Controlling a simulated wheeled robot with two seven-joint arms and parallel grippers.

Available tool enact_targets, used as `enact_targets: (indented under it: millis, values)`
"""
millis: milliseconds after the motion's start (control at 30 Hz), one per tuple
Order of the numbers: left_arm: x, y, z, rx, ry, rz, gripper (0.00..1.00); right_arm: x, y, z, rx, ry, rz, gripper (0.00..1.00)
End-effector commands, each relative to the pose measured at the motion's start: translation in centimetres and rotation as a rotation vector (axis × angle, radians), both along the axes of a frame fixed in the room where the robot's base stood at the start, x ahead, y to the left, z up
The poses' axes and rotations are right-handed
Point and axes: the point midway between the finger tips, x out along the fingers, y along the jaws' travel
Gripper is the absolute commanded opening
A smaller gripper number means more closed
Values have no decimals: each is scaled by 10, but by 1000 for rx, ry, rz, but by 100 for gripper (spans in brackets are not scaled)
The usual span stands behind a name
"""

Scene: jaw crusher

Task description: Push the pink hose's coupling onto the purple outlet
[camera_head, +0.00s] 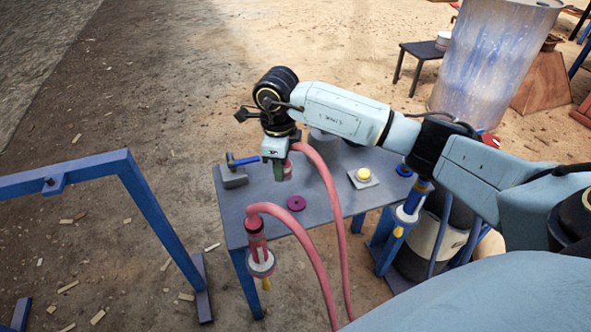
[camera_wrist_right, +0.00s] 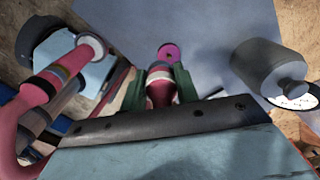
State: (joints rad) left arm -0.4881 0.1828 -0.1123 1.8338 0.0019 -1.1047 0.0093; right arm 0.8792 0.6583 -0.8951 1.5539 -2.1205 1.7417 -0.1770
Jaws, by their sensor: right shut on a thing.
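My right gripper (camera_head: 278,172) is shut on the pink hose's coupling (camera_head: 287,172) and holds it above the table. In the right wrist view its green fingers (camera_wrist_right: 169,86) grip the pink coupling (camera_wrist_right: 159,92), with a pale band at its front. The purple outlet (camera_head: 296,203) is a ring with a dark centre on the tabletop; it also shows in the right wrist view (camera_wrist_right: 170,52), just beyond the coupling. The coupling appears apart from it. The pink hose (camera_head: 335,220) hangs from the gripper toward the front. My left gripper is not in view.
A second pink hose fitting (camera_head: 257,242) hangs at the grey table's (camera_head: 237,205) front left edge. A grey cylinder (camera_wrist_right: 268,68) stands right of the coupling. A blue frame (camera_head: 130,175) is at left.

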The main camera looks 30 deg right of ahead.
Motion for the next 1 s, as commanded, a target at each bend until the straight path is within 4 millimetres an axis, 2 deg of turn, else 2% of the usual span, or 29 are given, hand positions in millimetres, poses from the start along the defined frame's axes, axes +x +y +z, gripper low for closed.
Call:
enact_targets:
  millis: [100,200,400,567,1000]
  values:
    - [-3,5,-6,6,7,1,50,-1,-12,-15,0,3,-311,10]
    - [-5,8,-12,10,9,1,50,-3,-21,-25,-2,2,-536,10]
    - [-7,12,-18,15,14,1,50,-5,-33,-38,-2,0,-825,10]
    - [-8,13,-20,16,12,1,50,-6,-36,-42,-2,-2,-900,10]
    - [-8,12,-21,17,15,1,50,-6,-36,-44,-2,-2,-901,10]
